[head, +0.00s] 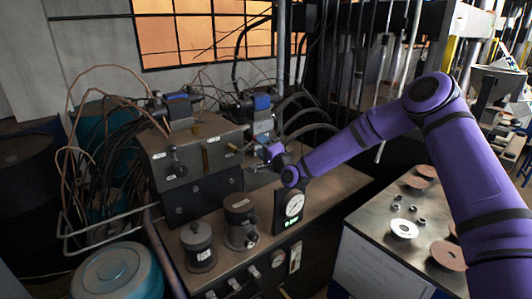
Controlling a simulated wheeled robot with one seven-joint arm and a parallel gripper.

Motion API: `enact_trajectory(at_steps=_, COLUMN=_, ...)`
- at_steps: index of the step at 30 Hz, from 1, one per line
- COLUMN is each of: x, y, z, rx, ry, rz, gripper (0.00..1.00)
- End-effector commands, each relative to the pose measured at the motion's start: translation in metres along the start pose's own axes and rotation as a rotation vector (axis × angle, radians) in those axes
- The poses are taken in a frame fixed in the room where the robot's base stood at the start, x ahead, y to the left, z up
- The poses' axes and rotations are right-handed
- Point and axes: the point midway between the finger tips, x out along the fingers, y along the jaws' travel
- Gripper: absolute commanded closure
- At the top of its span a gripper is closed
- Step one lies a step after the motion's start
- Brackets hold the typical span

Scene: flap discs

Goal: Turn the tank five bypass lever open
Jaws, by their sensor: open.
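My purple arm reaches in from the right, and my gripper (254,167) is at the right side of a dark metal valve block (200,151). The jaws are open; their tips are small and dark here, and I cannot tell whether they touch anything. A small dark lever (173,161) with a ball-like end stands on the block's front face, beside a white label (158,156). A brass-coloured handle (205,158) is further right on the same face. The labels are too small to read, so I cannot tell which one is the tank five bypass lever.
A pressure gauge (294,206) with a green-lit display stands on the bench below my gripper. Two dark cylinders (197,240) (240,216) stand in front of the block. A side table (385,258) at right holds several discs and nuts. Cables and hoses crowd the back.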

Motion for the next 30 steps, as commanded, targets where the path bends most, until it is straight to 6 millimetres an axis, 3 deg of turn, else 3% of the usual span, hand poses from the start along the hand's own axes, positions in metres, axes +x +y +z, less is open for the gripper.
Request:
enact_trajectory(at_steps=3, x=-0.02, y=-0.007, z=0.007, rx=0.001, ry=-0.001, rz=0.001, gripper=0.42)
enact_trajectory(at_steps=9, x=-0.04, y=-0.015, z=0.014, rx=0.001, ry=0.0, rz=0.0, gripper=0.42)
enact_trajectory(at_steps=21, x=-0.046, y=-0.017, z=0.017, rx=0.0, ry=0.0, rz=0.0, gripper=0.42)
enact_trajectory(at_steps=28, x=-0.047, y=-0.026, z=0.019, rx=-0.066, ry=-0.037, rz=0.041, gripper=0.95)
enact_trajectory(at_steps=30, x=-0.049, y=-0.033, z=0.021, rx=-0.126, ry=-0.071, rz=0.084, gripper=1.0)
